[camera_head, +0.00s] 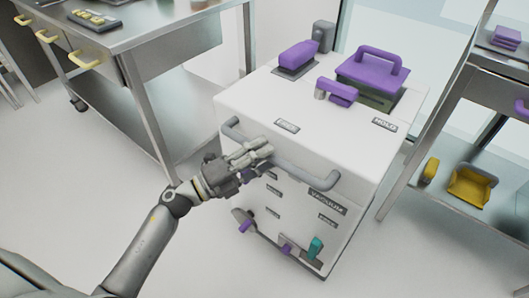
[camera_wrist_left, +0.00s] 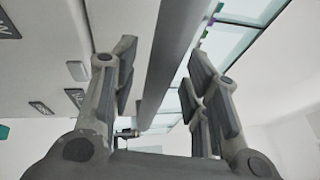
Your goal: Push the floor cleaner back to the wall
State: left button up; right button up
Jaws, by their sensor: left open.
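The floor cleaner (camera_head: 270,105) is a white box-shaped machine with purple parts on top, standing upright on the floor in the middle of the head view. A grey bar handle (camera_head: 310,178) runs along its near upper edge. My left gripper (camera_head: 258,151) is at the left part of this handle. In the left wrist view the bar (camera_wrist_left: 176,55) passes between the spread fingers of the left gripper (camera_wrist_left: 165,90), with gaps visible beside it. The fingers are open. My right gripper is out of view.
A metal table (camera_head: 140,22) with yellow-handled drawers stands to the left. A metal shelf unit (camera_head: 480,95) with a yellow bin (camera_head: 470,184) stands close on the right. Pale glass-like panels (camera_head: 415,40) are behind the cleaner. The floor (camera_head: 130,165) in front is clear.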

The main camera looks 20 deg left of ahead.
pick_arm(q)
jog(key=shift+w+d+r, duration=0.1)
jog(key=shift+w+d, duration=0.2)
jog(key=shift+w, duration=0.05)
jog(key=shift+c, duration=0.2)
grip_shut()
